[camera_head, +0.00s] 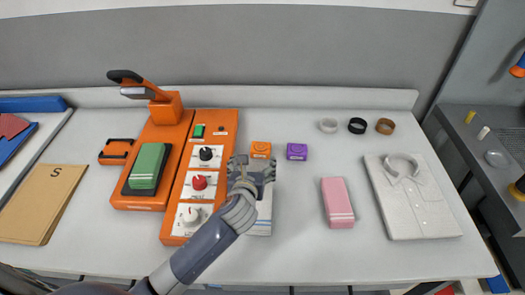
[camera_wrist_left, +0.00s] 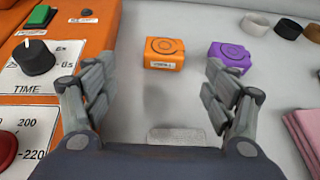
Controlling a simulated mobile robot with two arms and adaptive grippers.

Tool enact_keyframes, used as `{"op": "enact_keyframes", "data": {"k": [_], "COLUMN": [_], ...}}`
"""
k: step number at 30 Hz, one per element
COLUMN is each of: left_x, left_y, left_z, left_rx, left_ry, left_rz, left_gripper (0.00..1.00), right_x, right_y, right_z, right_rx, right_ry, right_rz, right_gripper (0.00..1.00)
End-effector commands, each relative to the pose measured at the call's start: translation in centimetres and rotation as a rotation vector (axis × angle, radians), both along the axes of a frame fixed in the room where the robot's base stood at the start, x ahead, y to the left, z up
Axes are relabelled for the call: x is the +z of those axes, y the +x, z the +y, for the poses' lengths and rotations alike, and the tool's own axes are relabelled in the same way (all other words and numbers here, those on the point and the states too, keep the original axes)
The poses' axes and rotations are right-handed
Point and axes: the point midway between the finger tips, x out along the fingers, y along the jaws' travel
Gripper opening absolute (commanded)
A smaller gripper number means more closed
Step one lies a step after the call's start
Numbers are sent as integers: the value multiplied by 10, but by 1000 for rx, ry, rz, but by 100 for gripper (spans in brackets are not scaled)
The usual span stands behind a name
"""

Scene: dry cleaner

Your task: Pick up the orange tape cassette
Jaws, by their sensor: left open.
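The orange tape cassette (camera_head: 260,150) is a small orange block with a round mark on top and a white label on its front. It lies on the white table, just right of the orange machine. In the left wrist view, the cassette (camera_wrist_left: 164,53) is ahead of my left gripper, roughly between the lines of its fingers but beyond the tips. My left gripper (camera_head: 252,164) is open and empty, with its fingertips (camera_wrist_left: 150,82) apart. A purple cassette (camera_head: 297,151) lies to its right, also seen in the wrist view (camera_wrist_left: 235,56). My right gripper is not in view.
The orange press machine (camera_head: 172,190) with dials (camera_head: 199,183) stands close on the left. Three rings (camera_head: 357,125), a pink folded cloth (camera_head: 337,202) and a folded white shirt (camera_head: 411,198) lie to the right. A brown folder (camera_head: 42,203) lies at far left. Table is clear around the pink cloth.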

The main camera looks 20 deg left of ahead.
Motion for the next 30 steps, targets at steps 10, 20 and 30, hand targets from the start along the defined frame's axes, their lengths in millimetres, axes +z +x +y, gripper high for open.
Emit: {"op": "enact_keyframes", "data": {"k": [10, 20, 30], "left_x": [-15, -27, -37], "left_y": [28, 54, 85], "left_z": [4, 8, 7], "left_rx": [-13, -15, -14], "left_ry": [30, 28, 25], "left_rz": [-4, -3, -2], "left_gripper": [78, 78, 78], "right_x": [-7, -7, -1], "right_y": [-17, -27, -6], "right_z": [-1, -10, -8], "right_rx": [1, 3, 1], "right_ry": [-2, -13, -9], "right_rz": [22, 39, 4], "right_gripper": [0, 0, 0]}}
